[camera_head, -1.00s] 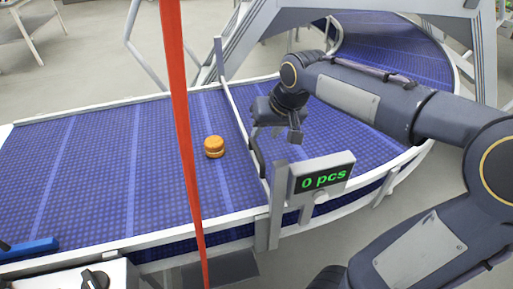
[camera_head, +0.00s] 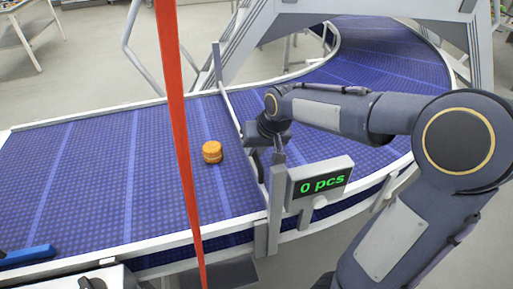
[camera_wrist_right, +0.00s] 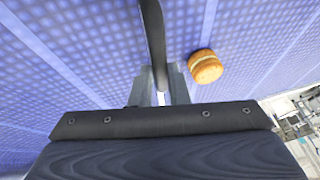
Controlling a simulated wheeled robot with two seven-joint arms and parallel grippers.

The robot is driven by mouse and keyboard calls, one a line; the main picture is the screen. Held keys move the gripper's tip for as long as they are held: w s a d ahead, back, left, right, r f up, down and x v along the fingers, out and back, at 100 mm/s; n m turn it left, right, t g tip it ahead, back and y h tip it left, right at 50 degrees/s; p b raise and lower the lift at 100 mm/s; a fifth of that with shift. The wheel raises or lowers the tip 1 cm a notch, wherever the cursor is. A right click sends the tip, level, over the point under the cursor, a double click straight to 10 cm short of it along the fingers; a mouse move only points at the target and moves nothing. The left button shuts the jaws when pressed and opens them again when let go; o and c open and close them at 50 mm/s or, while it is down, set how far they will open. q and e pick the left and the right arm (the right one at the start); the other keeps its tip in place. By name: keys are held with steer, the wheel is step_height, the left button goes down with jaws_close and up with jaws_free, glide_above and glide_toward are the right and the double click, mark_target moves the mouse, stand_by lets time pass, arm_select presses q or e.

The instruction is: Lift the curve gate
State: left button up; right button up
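The curve gate (camera_head: 234,118) is a light bar lying across the blue belt, with a dark handle (camera_head: 257,165) on its side toward the counter. My right gripper (camera_head: 267,146) is at this handle, reaching in from the right. In the right wrist view the dark curved handle (camera_wrist_right: 153,35) runs down to between the fingers of my right gripper (camera_wrist_right: 160,92). The fingers are close on both sides of it, but whether they press on it is hidden. The gate lies low across the belt. My left gripper is not in view.
A burger-like round (camera_head: 212,152) lies on the belt (camera_head: 100,170) left of the gate, and also shows in the wrist view (camera_wrist_right: 205,66). A red upright strip (camera_head: 178,110) crosses the view in front.

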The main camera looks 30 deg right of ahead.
jaws_close()
step_height(320, 180, up, 12)
steer(key=p, duration=0.8)
steer(key=o, duration=0.5)
jaws_free()
steer(key=shift+f, duration=0.15)
